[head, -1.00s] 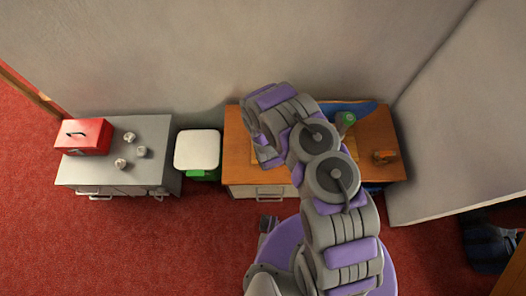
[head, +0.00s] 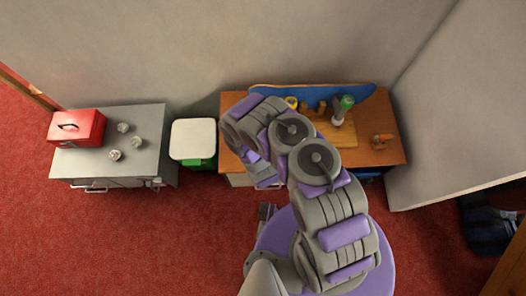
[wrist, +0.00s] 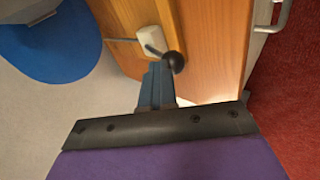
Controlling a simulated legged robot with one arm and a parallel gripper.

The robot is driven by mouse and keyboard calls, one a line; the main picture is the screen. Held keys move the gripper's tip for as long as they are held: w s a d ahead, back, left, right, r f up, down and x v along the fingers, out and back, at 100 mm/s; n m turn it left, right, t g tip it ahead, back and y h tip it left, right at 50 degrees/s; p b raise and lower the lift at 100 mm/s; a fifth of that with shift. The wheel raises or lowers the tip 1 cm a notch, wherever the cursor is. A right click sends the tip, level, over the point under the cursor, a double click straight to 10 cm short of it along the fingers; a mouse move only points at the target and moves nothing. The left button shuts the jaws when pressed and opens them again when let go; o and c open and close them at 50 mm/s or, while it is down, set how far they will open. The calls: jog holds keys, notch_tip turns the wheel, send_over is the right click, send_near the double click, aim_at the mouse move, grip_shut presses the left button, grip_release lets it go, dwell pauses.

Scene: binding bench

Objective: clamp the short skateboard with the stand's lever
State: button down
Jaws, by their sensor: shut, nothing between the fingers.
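A long blue board (head: 315,93), which looks like the skateboard, lies along the back of the wooden bench (head: 385,119) by the wall. A rounded blue end shows at the upper left of the wrist view (wrist: 50,50), partly covered by a grey shape. In the wrist view a thin lever with a black ball knob (wrist: 173,62) comes out of a white block (wrist: 150,40) on the wood. My gripper (wrist: 159,72) is shut and empty, its tips beside the knob; I cannot tell if they touch. My arm hides the gripper in the head view.
A green-topped object (head: 345,104) stands on a wooden board (head: 338,134). An orange-brown tool (head: 382,138) lies at the bench's right. A white-lidded bin (head: 193,138) and a grey cabinet (head: 148,145) with a red box (head: 78,128) stand left. A drawer handle (wrist: 282,14) sticks out.

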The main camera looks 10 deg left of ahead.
jog(key=shift+s+d+f, duration=0.15)
jog(key=shift+s+f, duration=0.25)
jog(key=shift+s, duration=0.1)
jog(key=shift+r, duration=0.1)
jog(key=w+r+p+v, duration=0.1)
jog(key=p+v, duration=0.3)
jog(key=v, duration=0.8)
jog(key=shift+w+r, duration=0.15)
jog(key=shift+w, duration=0.15)
